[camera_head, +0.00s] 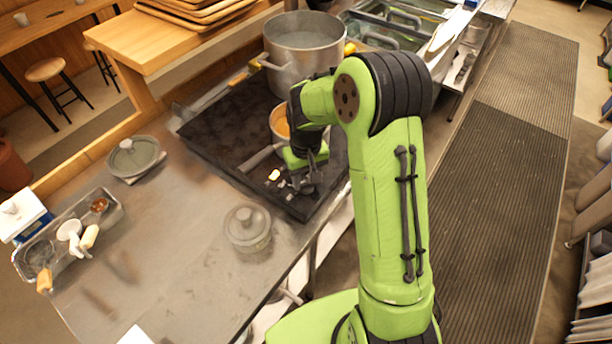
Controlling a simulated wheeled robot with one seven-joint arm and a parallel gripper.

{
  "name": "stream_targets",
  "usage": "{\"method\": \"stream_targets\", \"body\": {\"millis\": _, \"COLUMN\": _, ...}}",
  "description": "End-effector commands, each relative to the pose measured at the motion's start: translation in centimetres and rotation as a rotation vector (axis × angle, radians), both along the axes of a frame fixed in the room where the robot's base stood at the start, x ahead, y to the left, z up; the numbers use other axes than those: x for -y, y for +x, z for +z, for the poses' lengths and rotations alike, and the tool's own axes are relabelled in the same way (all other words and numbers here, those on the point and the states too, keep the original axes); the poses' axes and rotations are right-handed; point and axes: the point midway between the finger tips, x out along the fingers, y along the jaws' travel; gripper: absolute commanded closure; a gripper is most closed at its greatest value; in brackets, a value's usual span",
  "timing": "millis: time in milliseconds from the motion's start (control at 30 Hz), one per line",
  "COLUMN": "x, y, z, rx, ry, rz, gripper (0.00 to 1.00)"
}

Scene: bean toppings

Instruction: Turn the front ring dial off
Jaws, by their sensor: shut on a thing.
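The black stove (220,140) is set in the metal counter. My green arm reaches over its near right side. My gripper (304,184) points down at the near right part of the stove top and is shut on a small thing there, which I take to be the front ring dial. The dial is hidden behind the fingers, so its angle cannot be told. A small pale spot (273,175) shows on the stove just left of the gripper. A small pan with orange contents (281,124) stands just behind the gripper, its handle pointing toward the lower left.
A large metal pot (304,60) stands at the back of the stove. A lidded glass pot (247,228) stands on the counter in front. A lidded dish (134,157) and a metal tray with utensils (68,235) are at left. The counter's middle is clear.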

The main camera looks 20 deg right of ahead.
Motion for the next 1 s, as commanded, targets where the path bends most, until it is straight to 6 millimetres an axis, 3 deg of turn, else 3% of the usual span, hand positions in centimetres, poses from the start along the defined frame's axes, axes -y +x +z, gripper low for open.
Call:
{"method": "stream_targets", "body": {"millis": 333, "x": -0.02, "y": 0.00, "z": 0.02, "rx": 0.000, "ry": 0.000, "rz": 0.137, "gripper": 0.86}}
{"method": "stream_targets", "body": {"millis": 867, "x": -0.02, "y": 0.01, "z": 0.02, "rx": 0.001, "ry": 0.000, "rz": 0.160, "gripper": 0.86}}
{"method": "stream_targets", "body": {"millis": 900, "x": -0.02, "y": 0.01, "z": 0.02, "rx": 0.001, "ry": 0.000, "rz": 0.160, "gripper": 0.49}}
{"method": "stream_targets", "body": {"millis": 1000, "x": -0.02, "y": 0.01, "z": 0.02, "rx": 0.001, "ry": 0.000, "rz": 0.159, "gripper": 0.34}}
